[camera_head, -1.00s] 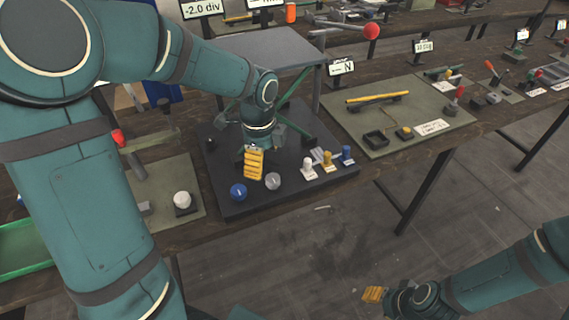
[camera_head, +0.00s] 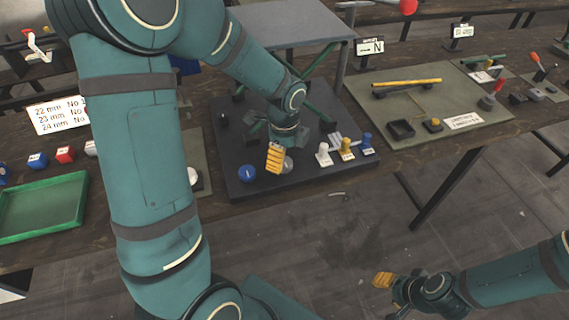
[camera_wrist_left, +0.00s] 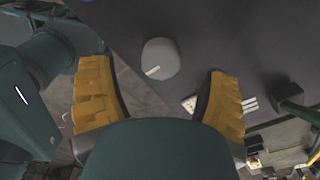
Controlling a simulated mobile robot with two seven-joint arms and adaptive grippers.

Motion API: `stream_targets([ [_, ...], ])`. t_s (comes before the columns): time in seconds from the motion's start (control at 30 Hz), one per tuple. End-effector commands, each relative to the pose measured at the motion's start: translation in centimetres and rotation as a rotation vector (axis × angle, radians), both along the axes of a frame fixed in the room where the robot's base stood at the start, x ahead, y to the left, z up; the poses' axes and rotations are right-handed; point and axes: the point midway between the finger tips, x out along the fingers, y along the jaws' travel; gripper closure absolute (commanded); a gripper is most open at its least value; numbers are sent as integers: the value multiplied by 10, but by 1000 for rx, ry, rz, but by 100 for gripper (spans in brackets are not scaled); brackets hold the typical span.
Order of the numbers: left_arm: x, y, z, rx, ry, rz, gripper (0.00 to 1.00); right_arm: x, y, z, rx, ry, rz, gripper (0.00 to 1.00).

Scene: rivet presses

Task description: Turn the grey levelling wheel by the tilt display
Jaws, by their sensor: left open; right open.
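The grey levelling wheel (camera_head: 288,165) is a small round knob on the front of a dark plate (camera_head: 238,190), partly hidden behind my left gripper's yellow finger. In the left wrist view the grey wheel (camera_wrist_left: 160,58) has a white mark and lies between the open fingers, apart from both. My left gripper (camera_head: 275,158) is open and just above the wheel; it also shows in the left wrist view (camera_wrist_left: 158,78). My right gripper (camera_head: 384,281) is open and empty, low over the floor at the right. The tilt display is not in view now.
A blue knob (camera_head: 247,173) sits left of the wheel. A grey raised table (camera_head: 290,22) is behind. A green tray (camera_head: 42,210) lies left. The floor in front is clear.

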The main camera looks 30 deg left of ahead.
Motion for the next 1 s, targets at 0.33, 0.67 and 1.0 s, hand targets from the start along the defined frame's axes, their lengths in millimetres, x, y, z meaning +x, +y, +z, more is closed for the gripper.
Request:
stream_targets([
  [0.33,0,0,-30,-1,-1,0,23,2,0,-8,-1,-5,-1,53],
  [0.67,0,0,-30,0,-1,0,44,2,0,-8,-1,-5,-1,53],
  [1.0,0,0,-30,0,-1,4,95,2,0,-8,-1,-5,-2,53],
])
